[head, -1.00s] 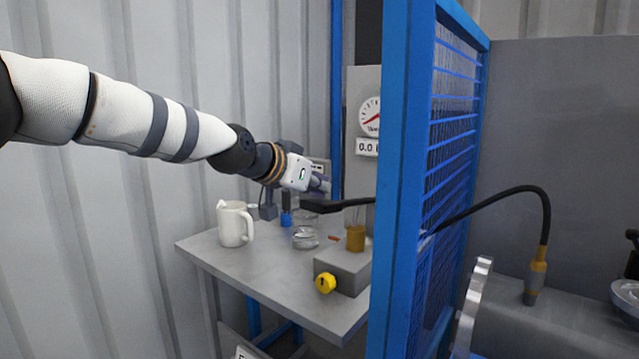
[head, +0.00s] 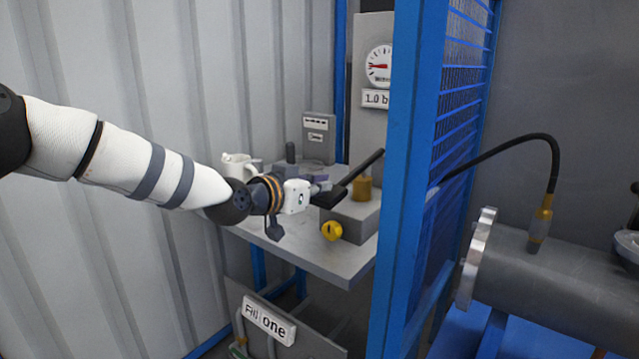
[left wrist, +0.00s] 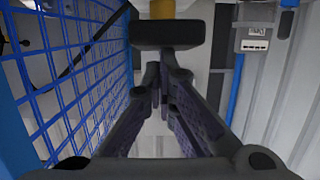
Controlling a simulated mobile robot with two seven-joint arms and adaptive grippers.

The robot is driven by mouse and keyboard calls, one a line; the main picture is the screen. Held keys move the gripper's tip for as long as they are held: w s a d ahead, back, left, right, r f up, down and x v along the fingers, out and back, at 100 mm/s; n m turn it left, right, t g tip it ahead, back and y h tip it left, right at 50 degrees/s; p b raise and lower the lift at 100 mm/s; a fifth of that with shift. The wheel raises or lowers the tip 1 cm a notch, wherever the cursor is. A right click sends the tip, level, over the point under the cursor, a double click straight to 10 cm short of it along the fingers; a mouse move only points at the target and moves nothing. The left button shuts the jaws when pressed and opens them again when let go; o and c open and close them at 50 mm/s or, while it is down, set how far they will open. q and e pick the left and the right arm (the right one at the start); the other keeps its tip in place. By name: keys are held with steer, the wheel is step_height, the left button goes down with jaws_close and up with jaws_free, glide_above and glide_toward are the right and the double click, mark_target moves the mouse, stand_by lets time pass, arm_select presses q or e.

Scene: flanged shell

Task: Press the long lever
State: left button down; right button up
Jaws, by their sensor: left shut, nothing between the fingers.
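The long black lever (head: 360,172) slopes from upper right down to its wide end at the lower left, above the brass-coloured post of the pump on the table. My left gripper (head: 326,188) is shut and empty, its fingertips at the lever's low end, seemingly touching it. In the left wrist view the shut fingers (left wrist: 163,78) lie just by the lever's dark end (left wrist: 168,33); exact contact is hard to tell. The round gauge (head: 379,65) has a red needle, and the label below it (head: 376,98) begins "1.0 b". My right gripper is not in view.
A grey table (head: 335,262) holds a yellow knob (head: 331,231), a grey block (head: 357,217) and a white jug (head: 238,166). A blue mesh guard (head: 405,180) stands close on the right. A black hose (head: 510,137) runs to a grey flanged shell (head: 550,263).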

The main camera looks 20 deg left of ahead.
arm_select(q)
steer(key=shift+s+f, duration=0.2)
steer(key=shift+f, duration=0.65)
step_height(320, 180, up, 6)
steer(key=p, duration=0.3)
steer(key=f+p+v, duration=0.1)
steer(key=f+v, duration=0.1)
steer(key=v, duration=0.8)
steer(key=shift+s+a, duration=0.2)
steer(key=shift+s, duration=0.1)
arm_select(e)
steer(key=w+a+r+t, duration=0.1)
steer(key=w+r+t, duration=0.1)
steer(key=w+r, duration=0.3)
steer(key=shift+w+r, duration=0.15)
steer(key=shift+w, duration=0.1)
